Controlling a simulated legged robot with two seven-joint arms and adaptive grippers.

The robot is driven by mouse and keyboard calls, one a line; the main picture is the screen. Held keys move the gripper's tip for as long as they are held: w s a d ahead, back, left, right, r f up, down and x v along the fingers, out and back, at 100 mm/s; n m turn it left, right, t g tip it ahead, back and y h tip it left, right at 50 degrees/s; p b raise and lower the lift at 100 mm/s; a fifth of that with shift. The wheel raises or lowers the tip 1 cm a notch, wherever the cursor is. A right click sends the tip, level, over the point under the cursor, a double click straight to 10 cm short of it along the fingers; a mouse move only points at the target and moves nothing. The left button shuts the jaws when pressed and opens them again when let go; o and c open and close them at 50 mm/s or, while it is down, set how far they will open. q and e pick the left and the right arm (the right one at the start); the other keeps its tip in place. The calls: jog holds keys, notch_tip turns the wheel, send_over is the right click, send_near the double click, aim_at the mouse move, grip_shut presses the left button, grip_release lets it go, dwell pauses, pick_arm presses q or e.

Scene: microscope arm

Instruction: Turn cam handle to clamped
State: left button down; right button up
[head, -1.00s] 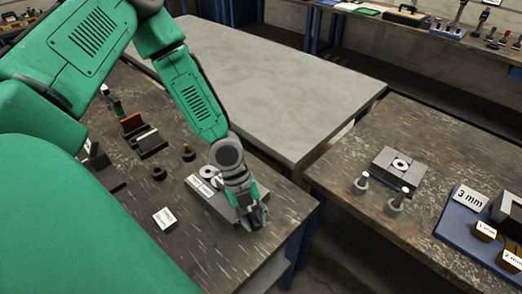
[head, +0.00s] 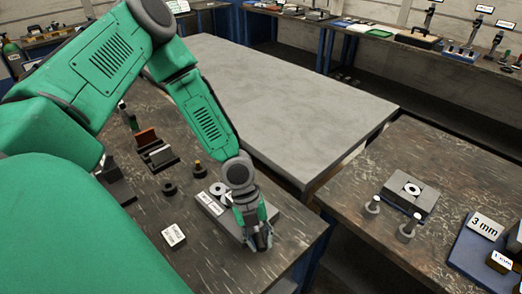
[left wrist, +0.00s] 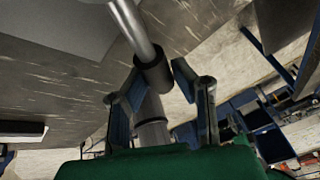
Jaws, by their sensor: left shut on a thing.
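The cam clamp is a grey block (head: 224,221) with a round metal boss (head: 218,188) and white labels (head: 210,203), on the near-left dark bench. The labels are too small to read surely. In the left wrist view, the cam handle is a metal rod (left wrist: 131,25) ending in a dark cylindrical grip (left wrist: 153,75). My left gripper (head: 260,241) is at the near-right end of the block. In the left wrist view its two fingers (left wrist: 160,78) are shut on the grip, one on each side. In the head view my gripper hides the handle. My right gripper is not in view.
The grey table (head: 290,105) behind is bare. The right bench (head: 350,185) holds a plate (head: 408,192) and two pegs.

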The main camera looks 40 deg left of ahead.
pick_arm(q)
jog(key=shift+w, duration=0.15)
jog(key=c, duration=1.3)
grip_release()
jog(key=shift+c, duration=0.2)
jog(key=shift+a, duration=0.1)
jog(key=shift+a+r, duration=0.1)
jog(key=shift+r, duration=0.2)
jog(key=v, duration=1.1)
jog(key=shift+a, duration=0.15)
jog(key=shift+r, duration=0.1)
